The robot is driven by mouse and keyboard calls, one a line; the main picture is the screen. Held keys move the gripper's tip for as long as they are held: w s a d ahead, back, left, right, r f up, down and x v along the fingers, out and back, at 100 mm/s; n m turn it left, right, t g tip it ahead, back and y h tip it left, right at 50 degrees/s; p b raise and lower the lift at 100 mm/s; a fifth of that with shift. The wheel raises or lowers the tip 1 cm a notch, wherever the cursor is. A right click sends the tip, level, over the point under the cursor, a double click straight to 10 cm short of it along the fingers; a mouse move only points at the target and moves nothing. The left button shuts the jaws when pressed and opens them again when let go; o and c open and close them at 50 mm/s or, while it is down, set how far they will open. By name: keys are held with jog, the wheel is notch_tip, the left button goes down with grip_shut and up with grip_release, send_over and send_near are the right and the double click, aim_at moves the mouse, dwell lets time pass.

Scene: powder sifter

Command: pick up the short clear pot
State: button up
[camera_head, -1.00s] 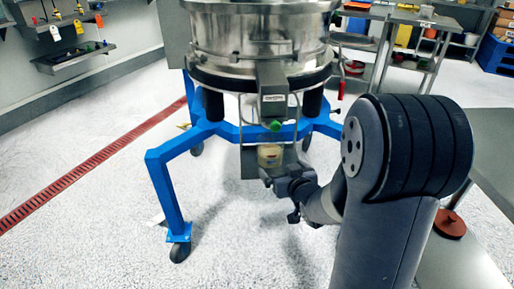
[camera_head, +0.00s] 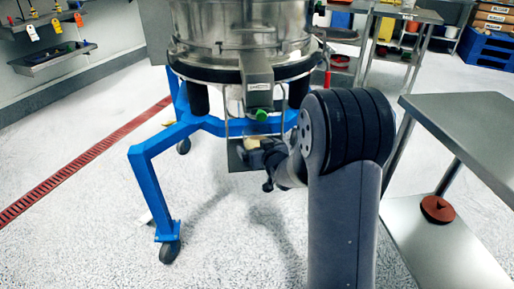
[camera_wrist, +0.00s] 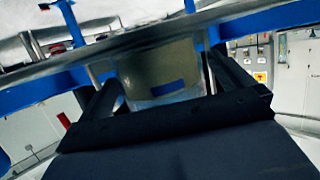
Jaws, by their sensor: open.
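The short clear pot (camera_wrist: 158,68) shows in the wrist view as a see-through, yellowish-tinted vessel with a blue patch low on its side. It stands between the two dark fingers of my gripper (camera_wrist: 162,86), which are apart and not closed on it. In the head view the pot (camera_head: 252,143) is a small pale shape under the sifter's outlet, partly hidden by my gripper (camera_head: 262,153). The pot seems to rest on a small grey shelf (camera_head: 238,160) below the sifter. I cannot tell whether either finger touches it.
The steel sifter (camera_head: 240,38) stands on a blue wheeled frame (camera_head: 150,180) close around my gripper. A steel table (camera_head: 465,125) with a red-brown lid (camera_head: 437,209) on its lower shelf is at the right. The floor at the left is clear.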

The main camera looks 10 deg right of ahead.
jog(key=c, duration=1.1)
jog(key=shift+r, duration=0.1)
jog(key=shift+c, duration=0.2)
